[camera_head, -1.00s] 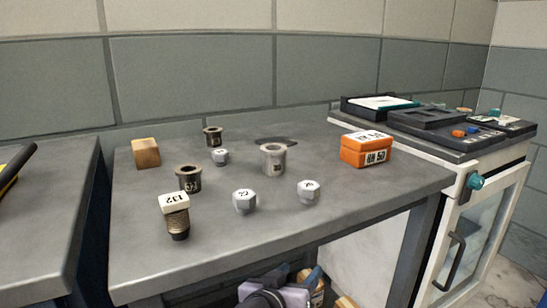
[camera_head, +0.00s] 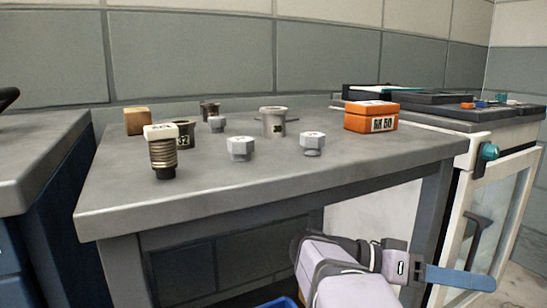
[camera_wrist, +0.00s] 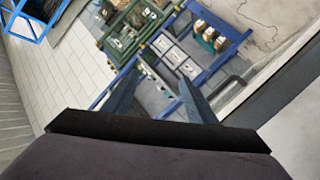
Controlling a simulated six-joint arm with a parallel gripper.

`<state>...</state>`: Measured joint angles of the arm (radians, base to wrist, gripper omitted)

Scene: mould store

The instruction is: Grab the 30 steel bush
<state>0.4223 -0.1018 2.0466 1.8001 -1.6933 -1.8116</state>
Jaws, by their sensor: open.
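The steel bush marked 30 (camera_head: 274,124) is a pale grey flanged cylinder. It stands upright near the middle of the grey bench top, its number facing me. My gripper (camera_head: 494,284) is below bench height at the lower right of the head view, apart from the bush and pointing right. In the wrist view my gripper (camera_wrist: 159,77) shows two blue fingers spread apart with nothing between them. The bush is not visible in the wrist view.
Grey hex-headed pieces (camera_head: 240,148) (camera_head: 312,143) stand in front of the bush. A darker bush (camera_head: 185,136), another dark bush (camera_head: 209,111), a threaded piece (camera_head: 163,155) and a wooden block (camera_head: 138,121) are left. An orange box (camera_head: 371,117) is right. The bench edge (camera_head: 200,209) lies between.

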